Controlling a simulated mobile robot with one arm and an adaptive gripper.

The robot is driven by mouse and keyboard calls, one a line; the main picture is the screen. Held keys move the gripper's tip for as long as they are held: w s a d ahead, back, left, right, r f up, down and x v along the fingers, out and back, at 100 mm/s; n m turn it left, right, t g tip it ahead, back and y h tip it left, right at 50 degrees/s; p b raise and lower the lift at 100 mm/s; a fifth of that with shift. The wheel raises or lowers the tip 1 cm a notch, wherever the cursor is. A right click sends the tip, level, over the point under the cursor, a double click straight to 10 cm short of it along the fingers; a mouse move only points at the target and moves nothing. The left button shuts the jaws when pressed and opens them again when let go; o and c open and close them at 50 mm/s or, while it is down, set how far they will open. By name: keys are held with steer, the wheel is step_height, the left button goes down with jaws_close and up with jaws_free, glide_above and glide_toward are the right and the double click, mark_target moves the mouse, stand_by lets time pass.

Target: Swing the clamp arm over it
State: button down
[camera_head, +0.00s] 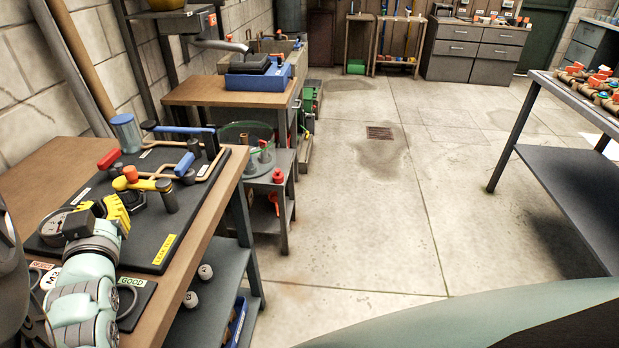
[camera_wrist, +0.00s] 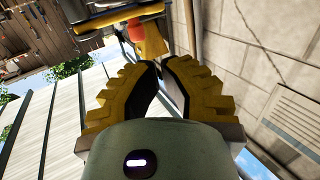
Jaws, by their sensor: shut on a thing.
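The yellow clamp arm (camera_head: 150,184) with an orange knob (camera_head: 131,174) lies low across a dark board on the left bench. A dark post stands at its right end. My gripper (camera_head: 120,207) is at the near left side of the clamp arm, its yellow fingers low over the board. In the wrist view, the fingertips (camera_wrist: 162,66) are close together at a yellow piece with orange on it (camera_wrist: 150,38), which appears to be the clamp arm. The exact contact is hidden behind the fingers. What lies under the clamp arm is mostly hidden.
A glass bowl (camera_head: 247,145) stands beyond the bench. Open floor lies to the right.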

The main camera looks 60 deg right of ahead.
steer(key=shift+s+a+p, duration=0.2)
steer(key=shift+s+a, duration=0.5)
steer(key=shift+a, duration=0.3)
steer(key=shift+s+a+p, duration=0.2)
steer(key=shift+s+a, duration=0.5)
steer(key=shift+a, duration=0.25)
